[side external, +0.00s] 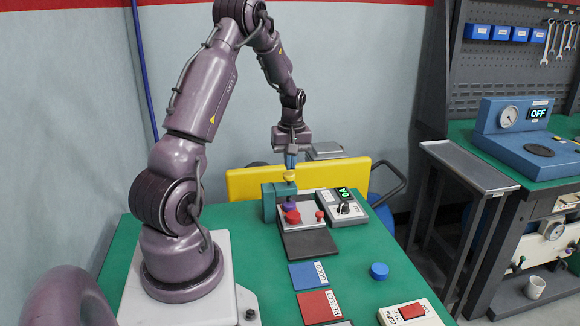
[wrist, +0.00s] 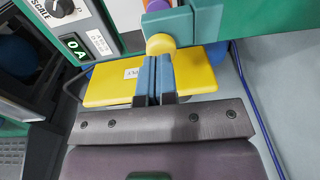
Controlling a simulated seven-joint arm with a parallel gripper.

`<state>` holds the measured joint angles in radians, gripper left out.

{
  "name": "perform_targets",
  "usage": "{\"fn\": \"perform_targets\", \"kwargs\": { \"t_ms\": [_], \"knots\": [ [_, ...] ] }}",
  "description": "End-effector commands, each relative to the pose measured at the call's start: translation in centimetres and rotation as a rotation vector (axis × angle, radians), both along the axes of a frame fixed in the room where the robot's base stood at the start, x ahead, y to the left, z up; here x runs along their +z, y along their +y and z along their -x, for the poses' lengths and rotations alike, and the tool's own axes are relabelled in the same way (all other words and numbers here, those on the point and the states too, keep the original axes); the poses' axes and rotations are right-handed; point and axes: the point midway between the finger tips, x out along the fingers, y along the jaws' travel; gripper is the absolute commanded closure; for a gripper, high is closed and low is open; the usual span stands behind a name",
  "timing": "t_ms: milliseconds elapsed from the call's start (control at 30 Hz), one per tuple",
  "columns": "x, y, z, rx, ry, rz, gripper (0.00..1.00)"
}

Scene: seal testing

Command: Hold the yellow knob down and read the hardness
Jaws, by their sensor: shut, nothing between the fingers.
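The yellow knob (side external: 289,175) sits on top of the teal tester stand (side external: 269,205), above a purple part (side external: 290,205). In the wrist view the knob (wrist: 160,44) is just beyond my fingertips. My gripper (side external: 290,167) points down over the knob with its blue fingers shut and nothing between them; they also show in the wrist view (wrist: 155,75). The tips are at or very near the knob's top; I cannot tell whether they press it. The display box (side external: 343,205) beside the tester has a green readout (wrist: 73,46) that appears to say 0 A.
A red round part (side external: 293,217) is in front of the stand, before a dark plate (side external: 308,244). A yellow panel (side external: 240,185) stands behind. Blue (side external: 308,275) and red (side external: 319,304) labelled pads, a blue disc (side external: 379,271) and a switch box (side external: 411,313) lie nearer. Green table is clear between.

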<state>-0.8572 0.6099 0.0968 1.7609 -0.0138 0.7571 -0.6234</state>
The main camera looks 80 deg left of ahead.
Motion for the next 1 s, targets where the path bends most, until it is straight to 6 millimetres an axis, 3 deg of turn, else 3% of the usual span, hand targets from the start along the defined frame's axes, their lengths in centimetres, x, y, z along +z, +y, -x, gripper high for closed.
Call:
{"fn": "perform_targets", "kwargs": {
  "t_ms": [167,567,800,1000],
  "knots": [
    [-1.3,0.1,0.0,0.001,0.000,0.000,1.00],
    [-1.6,0.1,0.0,0.001,0.000,0.000,1.00],
    [-3.9,0.1,0.1,0.000,0.001,0.000,1.00],
    [-3.9,0.0,0.1,0.001,0.000,0.001,1.00]
  ]
}}
